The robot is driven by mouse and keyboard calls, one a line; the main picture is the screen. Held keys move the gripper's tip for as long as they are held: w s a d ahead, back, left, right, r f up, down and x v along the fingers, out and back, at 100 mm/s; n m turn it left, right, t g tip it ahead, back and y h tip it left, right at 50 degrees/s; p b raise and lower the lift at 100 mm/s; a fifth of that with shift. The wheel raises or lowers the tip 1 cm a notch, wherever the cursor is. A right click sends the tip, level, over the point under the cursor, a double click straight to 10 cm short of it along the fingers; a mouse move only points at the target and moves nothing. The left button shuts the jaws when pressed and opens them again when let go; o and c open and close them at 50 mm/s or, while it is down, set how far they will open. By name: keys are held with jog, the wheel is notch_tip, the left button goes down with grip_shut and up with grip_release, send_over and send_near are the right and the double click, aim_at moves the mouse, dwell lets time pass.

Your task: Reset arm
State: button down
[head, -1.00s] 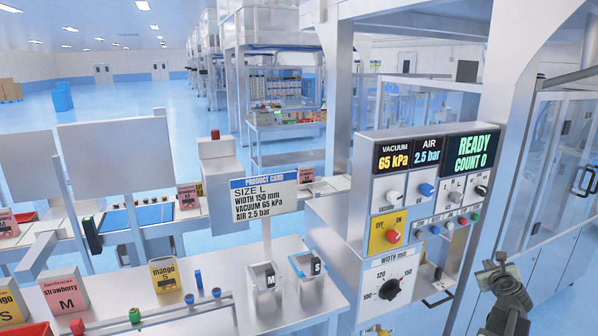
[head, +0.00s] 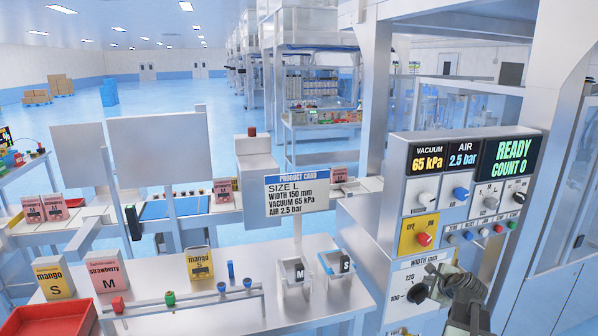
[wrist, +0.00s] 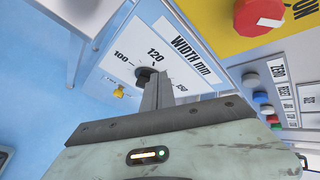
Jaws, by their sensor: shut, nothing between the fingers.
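My gripper (head: 438,285) is in front of the width dial on the control panel (head: 400,252), at the lower right of the head view. In the wrist view its fingers (wrist: 157,88) are together, with nothing between them. The black width dial (head: 417,293) is partly covered by the gripper. It also shows in the wrist view just beyond the fingertips (wrist: 145,74); I cannot tell whether they touch it. The dial's scale reads 100, 120 and 150 around it.
The panel displays read 65 kPa, 2.5 bar and READY COUNT 0. A red knob (head: 424,239) sits above the dial. A product card (head: 297,195) reads size L. Snack boxes, bins marked M and S, and a red tray (head: 50,320) are on the left counter.

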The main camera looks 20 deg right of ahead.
jog(key=w+a+f+n+g+y, duration=0.15)
jog(key=a+n, duration=0.35)
jog(key=a, duration=0.5)
jog(key=a+f+n+g+y, duration=0.1)
jog(key=a+f+n+g, duration=0.3)
jog(key=a, duration=0.6)
jog(key=w+a+f+n+y, duration=0.1)
jog(key=a+f+n+y, duration=0.1)
jog(key=a+n, duration=0.6)
jog(key=s+a+f+n+g, duration=0.1)
jog(key=s+a+n, duration=0.3)
jog(key=a, duration=0.5)
jog(key=s+a+f+n+g+h, duration=0.1)
jog(key=s+a+n+g, duration=0.3)
jog(key=a, duration=0.5)
jog(key=shift+s+a+f+n, duration=0.2)
jog(key=shift+s+n, duration=0.1)
jog(key=shift+n, duration=0.3)
